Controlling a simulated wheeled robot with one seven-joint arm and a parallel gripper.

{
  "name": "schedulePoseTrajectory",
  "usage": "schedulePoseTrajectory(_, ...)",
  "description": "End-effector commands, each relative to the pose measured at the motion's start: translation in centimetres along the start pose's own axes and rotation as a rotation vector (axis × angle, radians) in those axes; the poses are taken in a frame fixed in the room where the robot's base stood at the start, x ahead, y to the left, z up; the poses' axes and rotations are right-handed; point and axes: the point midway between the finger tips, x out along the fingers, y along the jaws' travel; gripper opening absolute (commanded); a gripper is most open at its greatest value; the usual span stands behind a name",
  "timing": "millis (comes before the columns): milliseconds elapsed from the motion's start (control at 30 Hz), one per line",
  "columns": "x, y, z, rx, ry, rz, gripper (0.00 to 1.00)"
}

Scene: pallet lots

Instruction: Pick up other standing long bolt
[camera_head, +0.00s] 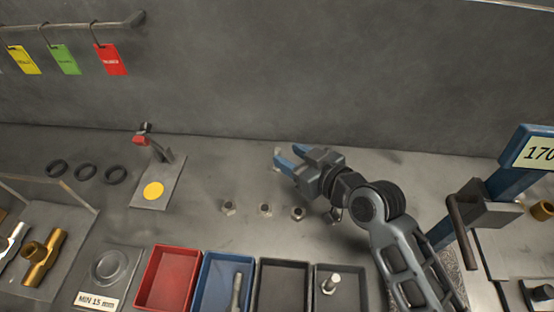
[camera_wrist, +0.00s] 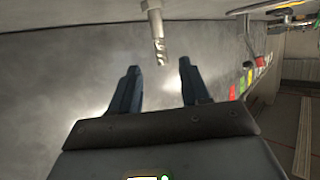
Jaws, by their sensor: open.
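My gripper (camera_head: 291,158) is open and empty above the back of the bench, its blue fingers pointing left toward the wall side. In the wrist view my gripper (camera_wrist: 159,67) has a standing long bolt (camera_wrist: 158,40) beyond its fingertips, centred on the gap. The bolt's threaded end points down in that picture, toward the gap, and its other end meets the bench at the top edge. In the head view this bolt is hard to make out near the fingertips. Another bolt (camera_head: 237,290) lies in the blue bin, and one (camera_head: 330,284) is in the right dark bin.
Several small hex pieces (camera_head: 265,209) stand in a row in front of my gripper. Red (camera_head: 150,300), blue (camera_head: 206,305) and dark bins line the front. A plate with a yellow disc (camera_head: 153,190) and black rings (camera_head: 86,173) are left. A blue-framed stand (camera_head: 508,183) is right.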

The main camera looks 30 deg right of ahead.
Motion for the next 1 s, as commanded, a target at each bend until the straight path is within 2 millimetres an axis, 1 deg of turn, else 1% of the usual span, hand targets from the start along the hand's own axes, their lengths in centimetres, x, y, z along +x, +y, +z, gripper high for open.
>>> schedulePoseTrajectory(167,2.4,-0.3,-0.6,-0.001,0.000,-0.001,0.46)
schedulePoseTrajectory(300,4.2,-0.3,-0.4,-0.001,-0.001,0.000,0.46)
schedulePoseTrajectory(433,4.9,-0.3,-0.3,-0.001,0.000,0.001,0.46)
schedulePoseTrajectory(633,4.9,-0.3,-0.3,-0.001,0.000,0.001,0.46)
schedulePoseTrajectory(667,4.9,-0.3,-0.3,-0.001,0.000,0.001,0.44)
schedulePoseTrajectory(1000,4.9,-0.3,-0.3,-0.001,0.000,0.001,0.12)
